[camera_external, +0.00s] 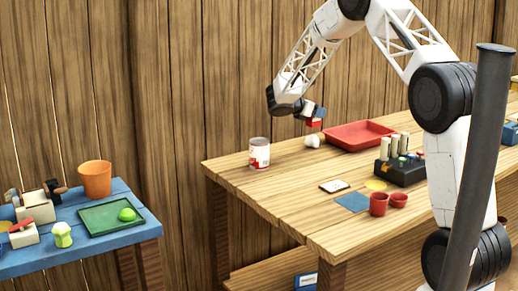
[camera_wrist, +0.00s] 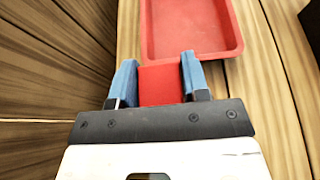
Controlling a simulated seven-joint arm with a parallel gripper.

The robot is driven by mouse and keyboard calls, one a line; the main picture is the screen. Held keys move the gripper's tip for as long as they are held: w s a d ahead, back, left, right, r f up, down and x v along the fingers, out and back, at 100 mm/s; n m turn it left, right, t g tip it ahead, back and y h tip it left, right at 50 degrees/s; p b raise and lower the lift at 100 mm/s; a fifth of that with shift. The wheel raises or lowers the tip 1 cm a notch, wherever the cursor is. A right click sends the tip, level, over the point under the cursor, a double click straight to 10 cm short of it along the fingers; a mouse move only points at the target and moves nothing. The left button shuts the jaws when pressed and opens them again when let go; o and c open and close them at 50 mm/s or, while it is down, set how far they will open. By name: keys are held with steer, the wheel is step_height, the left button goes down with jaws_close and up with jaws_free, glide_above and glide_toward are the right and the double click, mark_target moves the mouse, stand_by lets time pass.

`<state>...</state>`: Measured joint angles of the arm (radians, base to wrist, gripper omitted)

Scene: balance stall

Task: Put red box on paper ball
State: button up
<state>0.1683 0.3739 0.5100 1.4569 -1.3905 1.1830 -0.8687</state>
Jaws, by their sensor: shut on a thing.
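The red box (camera_external: 314,123) is held in the air between my gripper's blue fingers. It also shows in the wrist view (camera_wrist: 160,86), with a finger on each side. My gripper (camera_external: 316,115) is shut on it, and it also shows in the wrist view (camera_wrist: 158,76). A small whitish lump (camera_external: 312,141), which looks like the paper ball, lies on the wooden table below the red box. A gap shows between the box and the lump. The lump is not visible in the wrist view.
A red tray (camera_external: 383,128) lies right of the lump and shows ahead in the wrist view (camera_wrist: 232,48). A can (camera_external: 259,154) stands to the left. A black block with several pegs (camera_external: 399,174) and two red cups (camera_external: 378,204) are nearer the front. The wooden wall is behind.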

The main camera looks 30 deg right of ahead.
steer(key=shift+w+d, duration=0.1)
steer(key=shift+w, duration=0.25)
steer(key=shift+w+d+f, duration=0.1)
steer(key=shift+w+d, duration=0.05)
steer(key=shift+w, duration=0.25)
steer(key=shift+f, duration=1.75)
steer(key=o, duration=0.9)
steer(key=shift+f, duration=0.15)
steer(key=shift+o, duration=0.2)
